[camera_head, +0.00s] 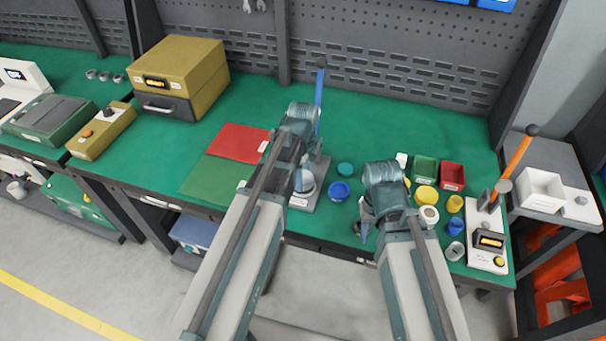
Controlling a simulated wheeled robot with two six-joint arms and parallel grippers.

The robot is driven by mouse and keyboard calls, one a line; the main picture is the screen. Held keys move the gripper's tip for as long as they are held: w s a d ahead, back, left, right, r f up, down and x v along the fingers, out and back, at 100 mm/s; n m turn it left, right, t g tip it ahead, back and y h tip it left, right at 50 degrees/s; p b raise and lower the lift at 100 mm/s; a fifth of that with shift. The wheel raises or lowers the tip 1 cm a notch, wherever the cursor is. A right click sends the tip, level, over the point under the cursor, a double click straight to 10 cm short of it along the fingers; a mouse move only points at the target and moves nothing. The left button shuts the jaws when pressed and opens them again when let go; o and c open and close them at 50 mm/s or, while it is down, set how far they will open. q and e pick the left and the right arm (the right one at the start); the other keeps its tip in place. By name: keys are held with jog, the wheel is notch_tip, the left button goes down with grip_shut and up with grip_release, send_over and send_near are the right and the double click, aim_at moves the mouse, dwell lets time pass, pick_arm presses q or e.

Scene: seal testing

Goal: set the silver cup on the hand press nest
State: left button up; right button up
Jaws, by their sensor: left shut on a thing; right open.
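My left gripper (304,180) is shut on a small silver cup (307,186) over the base of a hand press (319,172) with a blue lever. The gripper and arm hide much of this press and its nest, so I cannot tell whether the cup touches the nest. My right gripper (364,222) is open and appears empty near the table's front edge, right of the press.
Blue (339,190) and yellow (426,194) round parts, a green bin (425,169) and a red bin (452,176) lie to the right. A device with an orange lever (518,157) stands farther right. Red (238,142) and green (217,181) mats lie left.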

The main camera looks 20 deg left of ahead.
pick_arm(q)
jog(key=shift+f+b, duration=0.35)
jog(key=shift+f, duration=0.05)
pick_arm(e)
jog(key=shift+f, duration=0.35)
pick_arm(q)
jog(key=o, duration=1.3)
jog(key=shift+r, duration=0.1)
pick_arm(e)
jog(key=shift+r, duration=0.1)
pick_arm(q)
jog(key=shift+r+p, duration=2.5)
jog(key=shift+p, duration=0.05)
pick_arm(e)
jog(key=shift+r, duration=2.45)
pick_arm(q)
jog(key=s+d+n, duration=0.3)
jog(key=s+n, duration=0.1)
jog(key=n, duration=0.1)
jog(key=s+d+n, duration=0.4)
jog(key=s, duration=0.1)
jog(key=s+d+n+y, duration=0.1)
jog(key=s+d+n, duration=0.2)
jog(key=s+n, duration=0.2)
jog(key=shift+s+d+n, duration=0.15)
jog(key=shift+d+n, duration=0.1)
jog(key=shift+n, duration=0.05)
